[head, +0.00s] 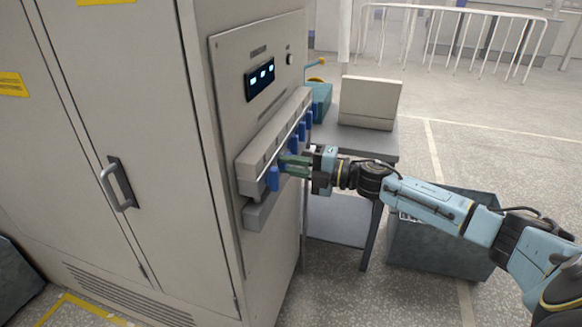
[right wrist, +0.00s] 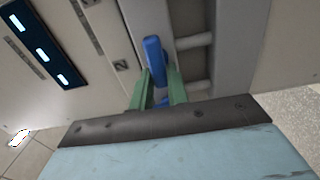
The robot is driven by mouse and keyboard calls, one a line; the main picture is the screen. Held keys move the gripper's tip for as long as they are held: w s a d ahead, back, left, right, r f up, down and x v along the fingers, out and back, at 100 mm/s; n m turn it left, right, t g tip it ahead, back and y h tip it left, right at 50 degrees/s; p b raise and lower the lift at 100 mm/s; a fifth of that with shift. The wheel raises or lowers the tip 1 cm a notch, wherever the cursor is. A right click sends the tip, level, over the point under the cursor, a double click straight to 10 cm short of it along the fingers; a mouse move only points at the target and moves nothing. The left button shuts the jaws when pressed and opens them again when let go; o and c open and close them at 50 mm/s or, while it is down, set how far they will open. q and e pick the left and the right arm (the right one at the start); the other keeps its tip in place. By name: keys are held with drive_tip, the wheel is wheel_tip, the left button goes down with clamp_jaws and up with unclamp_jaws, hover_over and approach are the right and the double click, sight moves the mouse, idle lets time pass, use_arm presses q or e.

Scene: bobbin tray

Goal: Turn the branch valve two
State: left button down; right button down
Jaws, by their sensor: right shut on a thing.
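A grey valve manifold (head: 250,172) with a row of blue lever handles is mounted on the front of a tall cabinet. The nearest blue handle (head: 274,179) hangs down at the manifold's near end. My right gripper (head: 286,165) reaches in just beyond it, its green fingers shut on a blue handle. In the right wrist view that held blue handle (right wrist: 153,52) shows between and past the green fingers (right wrist: 160,80), beside a label that reads 2. In the head view my fingers mostly hide the held handle. My left gripper is not in view.
A lit display (head: 260,78) sits above the manifold. A side table with a beige box (head: 368,101) and a teal item (head: 320,97) stands behind my right gripper. A grey bin (head: 430,250) stands on the floor under my right arm. The floor at the right is open up to a white railing.

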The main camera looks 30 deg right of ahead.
idle(0.5)
drive_tip(key=c, duration=1.4)
unclamp_jaws()
drive_tip(key=shift+o, duration=0.2)
drive_tip(key=v, duration=1.3)
drive_tip(key=shift+d, duration=0.15)
drive_tip(key=shift+s, duration=0.1)
